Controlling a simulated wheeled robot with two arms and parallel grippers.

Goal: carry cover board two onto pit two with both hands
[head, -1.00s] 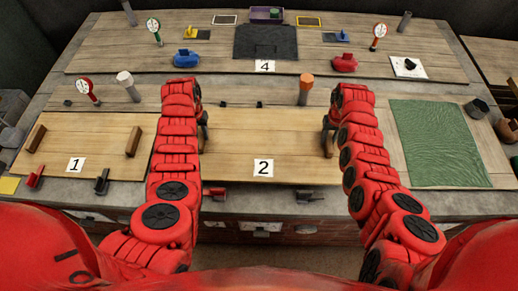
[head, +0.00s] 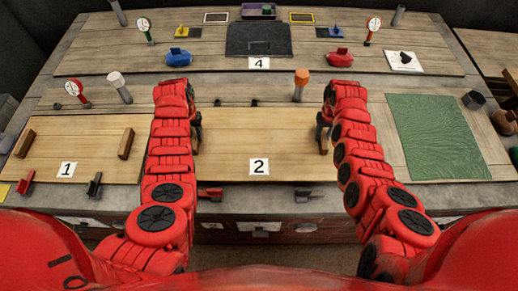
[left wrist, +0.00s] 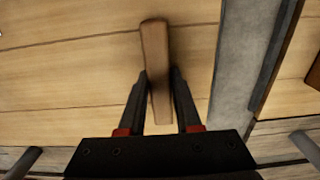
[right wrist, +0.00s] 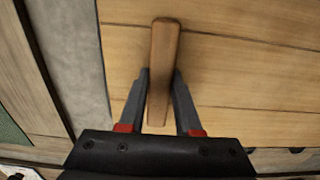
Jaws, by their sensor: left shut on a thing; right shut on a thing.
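Cover board two (head: 259,140) is the pale wooden board with the "2" label near its front edge, in the middle of the head view. My left gripper (head: 193,141) is shut on the board's left wooden handle, which shows in the left wrist view (left wrist: 155,50). My right gripper (head: 322,141) is shut on its right handle, seen in the right wrist view (right wrist: 163,50). The board looks level. Pit two is not visible, and I cannot tell whether the board touches the surface beneath.
Board one (head: 80,150), with two handles, lies to the left. A green mat (head: 437,137) is at right. An orange-topped post (head: 300,85) and a white-topped post (head: 119,87) stand behind. Small red and dark brackets (head: 302,194) line the front edge.

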